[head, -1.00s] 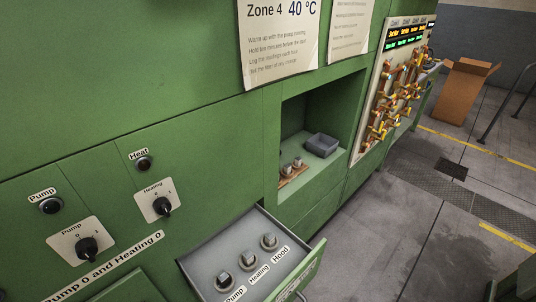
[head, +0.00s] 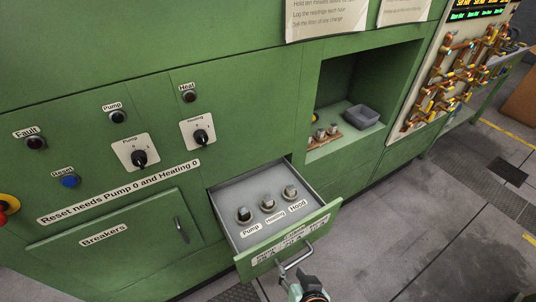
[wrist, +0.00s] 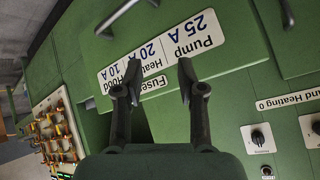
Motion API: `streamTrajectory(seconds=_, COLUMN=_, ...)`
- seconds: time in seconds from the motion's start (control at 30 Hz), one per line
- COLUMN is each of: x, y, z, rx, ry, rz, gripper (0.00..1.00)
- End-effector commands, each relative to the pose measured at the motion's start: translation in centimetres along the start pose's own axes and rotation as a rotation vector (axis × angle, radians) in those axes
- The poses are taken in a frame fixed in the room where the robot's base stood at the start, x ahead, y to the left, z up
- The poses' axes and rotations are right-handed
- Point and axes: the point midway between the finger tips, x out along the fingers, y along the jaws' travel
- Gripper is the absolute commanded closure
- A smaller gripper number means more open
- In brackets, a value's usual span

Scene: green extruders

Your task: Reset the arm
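My gripper (wrist: 147,72) shows in the wrist view with its two dark fingers spread apart and nothing between them. In the head view only part of my arm's end shows at the bottom edge, just below the drawer handle (head: 296,259); the fingertips are not clear there. The green fuse drawer (head: 325,222) stands open, with fuses marked Pump, Heating and Hood in it. In the wrist view the fingers are over the drawer's fuse label (wrist: 160,50), apart from the handle (wrist: 117,14) at the top.
The green panel holds a Pump knob (head: 139,158), a Heating knob (head: 200,136), a blue Reset button (head: 69,181) and a Breakers door (head: 110,235). A recess holds a grey bin (head: 361,117) and a small wooden rack (head: 323,138).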

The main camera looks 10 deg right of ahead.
Motion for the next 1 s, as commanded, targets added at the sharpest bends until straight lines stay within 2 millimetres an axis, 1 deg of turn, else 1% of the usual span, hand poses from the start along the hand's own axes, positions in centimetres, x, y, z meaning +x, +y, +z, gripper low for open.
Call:
streamTrajectory(seconds=0.03, x=-0.8, y=-2.6, z=-1.3, rx=-0.074, ry=0.048, rz=0.014, gripper=0.61)
streamTrajectory(seconds=0.1, x=-2.3, y=-5.4, z=-3.0, rx=-0.15, ry=0.121, rz=0.04, gripper=0.61)
streamTrajectory(seconds=0.17, x=-3.7, y=-7.6, z=-4.1, rx=-0.202, ry=0.182, rz=0.055, gripper=0.61)
streamTrajectory(seconds=0.2, x=-4.7, y=-8.9, z=-4.8, rx=-0.232, ry=0.223, rz=0.063, gripper=0.61)
streamTrajectory(seconds=0.27, x=-6.2, y=-10.9, z=-5.7, rx=-0.27, ry=0.285, rz=0.071, gripper=0.61)
streamTrajectory(seconds=0.3, x=-7.4, y=-12.2, z=-6.2, rx=-0.292, ry=0.327, rz=0.074, gripper=0.61)
streamTrajectory(seconds=0.33, x=-8.7, y=-12.4, z=-7.6, rx=-0.288, ry=0.325, rz=0.081, gripper=0.61)
streamTrajectory(seconds=0.37, x=-9.4, y=-12.5, z=-8.4, rx=-0.284, ry=0.321, rz=0.084, gripper=0.61)
streamTrajectory(seconds=0.57, x=-13.4, y=-14.0, z=-12.4, rx=-0.282, ry=0.317, rz=0.085, gripper=0.61)
streamTrajectory(seconds=0.67, x=-15.9, y=-15.0, z=-14.9, rx=-0.281, ry=0.316, rz=0.086, gripper=0.61)
streamTrajectory(seconds=0.77, x=-19.2, y=-16.2, z=-18.2, rx=-0.28, ry=0.316, rz=0.086, gripper=0.61)
streamTrajectory(seconds=0.8, x=-20.6, y=-16.8, z=-19.6, rx=-0.28, ry=0.316, rz=0.086, gripper=0.61)
streamTrajectory(seconds=1.0, x=-27.7, y=-19.6, z=-26.6, rx=-0.278, ry=0.315, rz=0.088, gripper=0.61)
